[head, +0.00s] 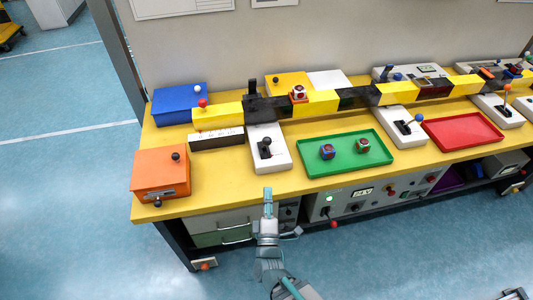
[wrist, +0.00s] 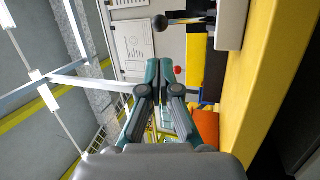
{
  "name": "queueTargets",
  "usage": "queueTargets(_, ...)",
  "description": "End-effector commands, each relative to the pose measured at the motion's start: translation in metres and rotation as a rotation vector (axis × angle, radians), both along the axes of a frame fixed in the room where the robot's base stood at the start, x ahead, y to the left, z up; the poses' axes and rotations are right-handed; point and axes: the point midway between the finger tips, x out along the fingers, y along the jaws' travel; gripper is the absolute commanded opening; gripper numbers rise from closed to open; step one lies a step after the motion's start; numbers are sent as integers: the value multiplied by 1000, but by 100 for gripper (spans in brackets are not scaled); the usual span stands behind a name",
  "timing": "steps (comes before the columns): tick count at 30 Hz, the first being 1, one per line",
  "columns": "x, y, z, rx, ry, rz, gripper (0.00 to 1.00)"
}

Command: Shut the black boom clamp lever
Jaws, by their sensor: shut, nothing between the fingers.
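A yellow and black boom (head: 322,103) runs along the back of the yellow table. Near its left end a black clamp block (head: 265,108) sits around or against it, with a black clamp lever (head: 252,87) standing upright. My gripper (head: 267,191) is in front of the table's front edge, well short of the clamp, with its fingers pointing toward the table. In the wrist view my gripper (wrist: 160,64) is shut and empty, fingertips together. The clamp lever cannot be made out for certain in the wrist view.
A white box (head: 270,160) with a black-knobbed lever stands between my gripper and the clamp. An orange box (head: 160,175) is left, a green tray (head: 345,172) with two cubes right, a blue box (head: 180,108) behind. A patterned cube (head: 298,93) is at the boom.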

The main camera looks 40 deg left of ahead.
Motion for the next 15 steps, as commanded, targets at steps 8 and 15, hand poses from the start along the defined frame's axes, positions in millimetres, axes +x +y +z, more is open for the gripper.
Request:
queueTargets(8,0,0,1,-32,-28,-15,0)
queueTargets(15,0,0,0,-31,-27,-14,0)
